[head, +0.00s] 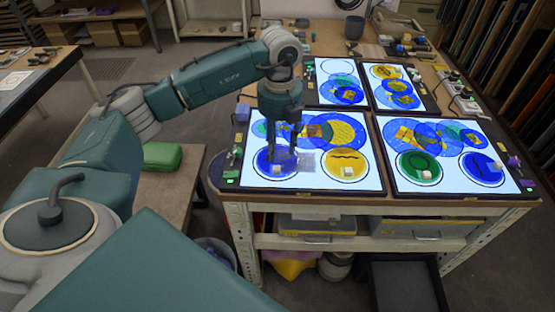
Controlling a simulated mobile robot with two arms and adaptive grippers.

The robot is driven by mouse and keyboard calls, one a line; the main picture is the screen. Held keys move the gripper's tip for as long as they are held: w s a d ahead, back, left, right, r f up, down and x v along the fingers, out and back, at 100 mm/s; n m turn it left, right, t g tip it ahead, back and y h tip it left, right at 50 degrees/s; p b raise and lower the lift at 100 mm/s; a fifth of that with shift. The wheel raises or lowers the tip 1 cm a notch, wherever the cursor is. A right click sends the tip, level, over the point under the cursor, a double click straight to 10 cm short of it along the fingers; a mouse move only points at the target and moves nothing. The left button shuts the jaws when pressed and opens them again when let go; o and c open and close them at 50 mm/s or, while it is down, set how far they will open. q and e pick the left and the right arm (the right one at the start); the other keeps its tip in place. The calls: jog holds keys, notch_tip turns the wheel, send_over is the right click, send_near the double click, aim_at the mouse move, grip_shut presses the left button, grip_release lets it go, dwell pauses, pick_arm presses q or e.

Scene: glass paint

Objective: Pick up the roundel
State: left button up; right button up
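My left gripper (283,153) points down over the front-left light panel (310,184). Its two dark fingers look apart, with nothing seen between them. Just below the tips is a blue roundel (262,163) with a small white block (279,169) on it. I cannot tell whether the fingers touch it. A yellow roundel (347,158) with a white block lies to its right. On the front-right panel lie a green roundel (405,165) and a blue roundel (476,163), each with a block. My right gripper is not in view.
Two more lit panels with overlapping coloured discs lie behind, including the back-right panel (404,80). A control strip (461,98) is at the right. A black cup (354,27) stands at the back. A green case (162,156) sits on a low bench at the left.

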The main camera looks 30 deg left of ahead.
aim_at(277, 167)
pick_arm(q)
notch_tip(277, 167, down, 2)
jog(key=shift+f, duration=0.1)
jog(key=shift+s+a+f+p, duration=0.1)
jog(key=shift+a+f+p, duration=0.1)
jog(key=shift+f+p, duration=0.45)
jog(key=f+p, duration=0.1)
jog(key=f, duration=0.2)
jog(key=shift+a+f+p, duration=0.15)
jog(key=shift+a+p, duration=0.05)
jog(key=shift+p, duration=0.15)
jog(key=shift+f, duration=0.45)
jog(key=shift+c, duration=0.5)
grip_shut()
